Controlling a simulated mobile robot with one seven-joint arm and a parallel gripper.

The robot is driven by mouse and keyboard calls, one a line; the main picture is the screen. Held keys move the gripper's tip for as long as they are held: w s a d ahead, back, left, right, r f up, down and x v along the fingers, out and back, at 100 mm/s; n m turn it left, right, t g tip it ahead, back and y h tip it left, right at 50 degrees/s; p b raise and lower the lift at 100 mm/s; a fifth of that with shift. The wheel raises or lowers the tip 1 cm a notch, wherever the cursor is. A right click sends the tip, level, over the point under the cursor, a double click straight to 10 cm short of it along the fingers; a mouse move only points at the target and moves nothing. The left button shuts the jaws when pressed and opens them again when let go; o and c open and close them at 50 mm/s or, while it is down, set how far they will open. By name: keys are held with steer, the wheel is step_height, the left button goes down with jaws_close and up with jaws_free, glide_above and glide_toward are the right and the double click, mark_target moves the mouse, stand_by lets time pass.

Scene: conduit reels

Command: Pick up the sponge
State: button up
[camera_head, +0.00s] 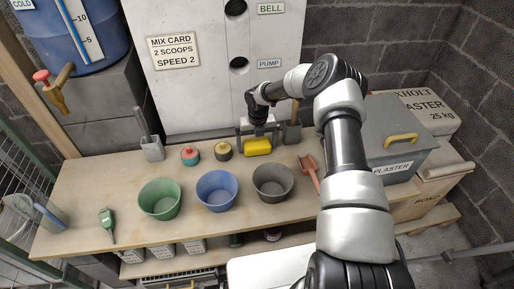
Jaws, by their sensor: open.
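The yellow sponge (258,146) lies on the wooden bench, behind the grey bowl and close to the white panel. My gripper (257,132) is open and directly above and behind the sponge, its jaws spread to either side. From this view I cannot tell whether the fingers touch the sponge, and the sponge's far side is hidden by my gripper.
A green bowl (160,199), a blue bowl (217,190) and a grey bowl (273,182) stand in front. A red scoop (310,169) and grey plaster bin (398,140) are right.

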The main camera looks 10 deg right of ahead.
mark_target(257, 142)
steer(key=c, duration=1)
step_height(257, 142, up, 10)
steer(key=shift+r+p, duration=0.1)
steer(key=shift+p, duration=0.65)
